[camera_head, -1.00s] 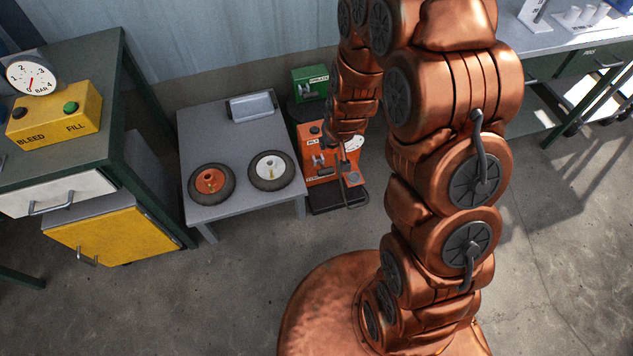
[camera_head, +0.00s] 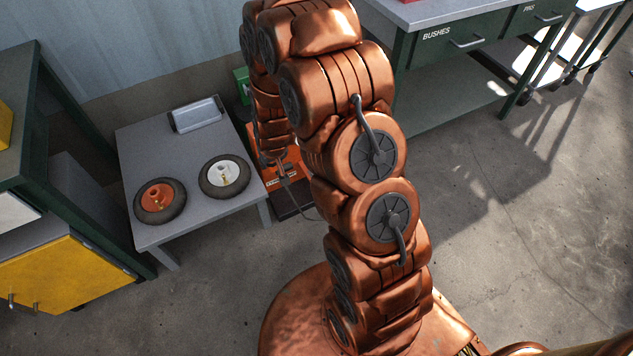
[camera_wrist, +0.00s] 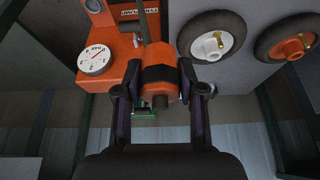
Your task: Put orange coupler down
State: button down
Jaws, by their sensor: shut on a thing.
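The orange coupler (camera_wrist: 157,68) has a dark band around it and sits between the two fingers of my gripper (camera_wrist: 158,95) in the wrist view. The gripper is shut on it. Behind it in the wrist view is an orange machine (camera_wrist: 112,20) with a white-faced gauge (camera_wrist: 95,60). In the head view my arm hides the coupler and most of the orange machine (camera_head: 292,170), which stands right of the small grey table (camera_head: 140,145). My gripper is down beside that machine in the head view, its fingers mostly hidden.
A wheel with an orange hub (camera_head: 160,200) and one with a white hub (camera_head: 224,175) lie on the grey table, with a grey tray (camera_head: 196,115) behind them. A yellow-fronted cabinet (camera_head: 65,272) stands left. A workbench (camera_head: 450,25) stands at upper right. Floor at right is open.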

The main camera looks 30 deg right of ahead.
jog(key=w+d+f+m+b, duration=0.1)
jog(key=d+f+b, duration=0.2)
jog(key=f+b, duration=0.5)
jog(key=w+d+f+b, duration=0.1)
jog(key=d+f+b, duration=0.2)
jog(key=f+b, duration=0.55)
jog(key=w+d+f+m+b, duration=0.1)
jog(key=d+f+b, duration=0.35)
jog(key=f, duration=0.75)
jog(key=shift+h, duration=0.4)
jog(key=w+d+b, duration=0.1)
jog(key=w+d, duration=0.1)
jog(key=d, duration=0.2)
jog(key=w+d+f+b, duration=0.1)
jog(key=w+d+b, duration=0.1)
jog(key=w+d, duration=0.1)
jog(key=w+d+b, duration=0.2)
jog(key=w+d, duration=0.1)
jog(key=d, duration=0.2)
jog(key=shift+w+d+f, duration=0.15)
jog(key=shift+d+f, duration=0.1)
jog(key=shift+f, duration=0.05)
notch_tip(320, 180, down, 3)
jog(key=shift+d+f+b, duration=0.1)
jog(key=shift+b, duration=1.1)
